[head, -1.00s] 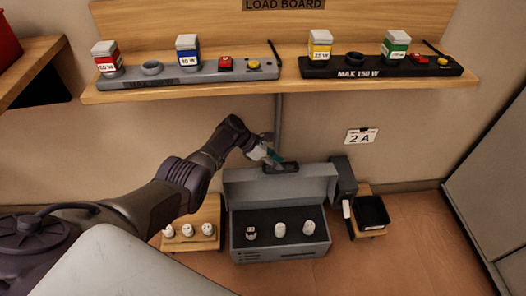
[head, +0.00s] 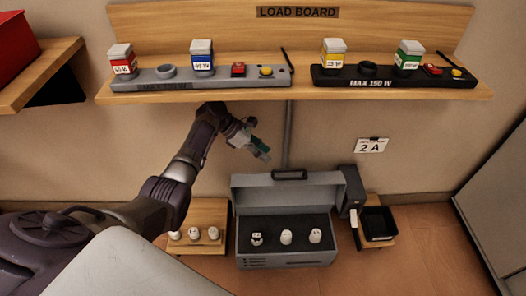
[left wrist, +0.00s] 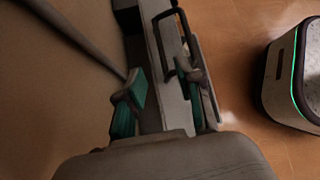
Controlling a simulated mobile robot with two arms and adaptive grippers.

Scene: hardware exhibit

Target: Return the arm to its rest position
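My left arm reaches in from the left in the head view. Its left gripper (head: 262,153) hangs in front of the wall, below the shelf, up and left of the handle of the open grey toolbox (head: 285,261). In the left wrist view the two teal-padded fingers (left wrist: 163,95) stand apart, with nothing held between them. The toolbox's edge and handle show beyond the fingers there. My right gripper is not in view.
The wooden shelf (head: 400,92) above carries a grey strip (head: 215,79) and a black strip (head: 390,80) with coloured blocks. A small wooden stand (head: 208,212) with white bulbs is left of the toolbox; a black tray (head: 378,222) is right of it. Bare wall surrounds the gripper.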

